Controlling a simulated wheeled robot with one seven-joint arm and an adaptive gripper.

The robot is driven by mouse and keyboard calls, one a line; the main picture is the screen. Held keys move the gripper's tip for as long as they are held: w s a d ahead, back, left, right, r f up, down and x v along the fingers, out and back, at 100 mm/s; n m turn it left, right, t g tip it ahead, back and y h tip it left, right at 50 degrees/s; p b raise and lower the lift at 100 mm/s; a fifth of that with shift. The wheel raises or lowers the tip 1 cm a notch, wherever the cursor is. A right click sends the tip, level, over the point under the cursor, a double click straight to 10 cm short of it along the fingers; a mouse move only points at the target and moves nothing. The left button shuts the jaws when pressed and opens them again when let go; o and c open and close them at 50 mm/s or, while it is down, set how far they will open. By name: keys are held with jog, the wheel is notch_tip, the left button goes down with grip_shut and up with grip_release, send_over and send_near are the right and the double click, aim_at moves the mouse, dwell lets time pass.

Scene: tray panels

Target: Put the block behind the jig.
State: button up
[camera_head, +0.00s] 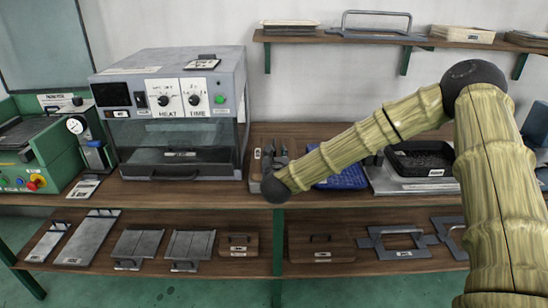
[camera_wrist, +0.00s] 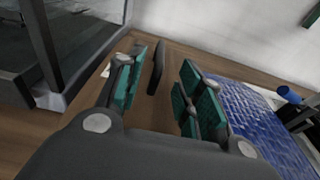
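My gripper (camera_wrist: 163,82) is open, with green pads on its two fingers. A dark, narrow upright piece (camera_wrist: 155,68) shows between the fingers, with a gap on each side; I cannot tell whether it is the block. In the head view my gripper (camera_head: 272,156) is low over the bench, right of the oven, partly hidden by my arm. A blue textured tray (camera_wrist: 255,112) lies right of the gripper; it also shows behind my arm in the head view (camera_head: 347,179). A blue-ended dark fixture (camera_wrist: 290,95) stands at its far edge; I cannot tell whether it is the jig.
The grey oven (camera_head: 170,110) stands close to the gripper's left. A black tray (camera_head: 447,160) on a grey plate (camera_head: 395,186) lies at the right. A wall shelf (camera_head: 340,39) is above. Panels and frames lie on the lower shelf (camera_head: 265,265).

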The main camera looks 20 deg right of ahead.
aim_at(275, 146)
jog(key=shift+p+x, duration=0.55)
jog(key=shift+x, duration=2.25)
jog(key=shift+r, duration=0.25)
grip_shut()
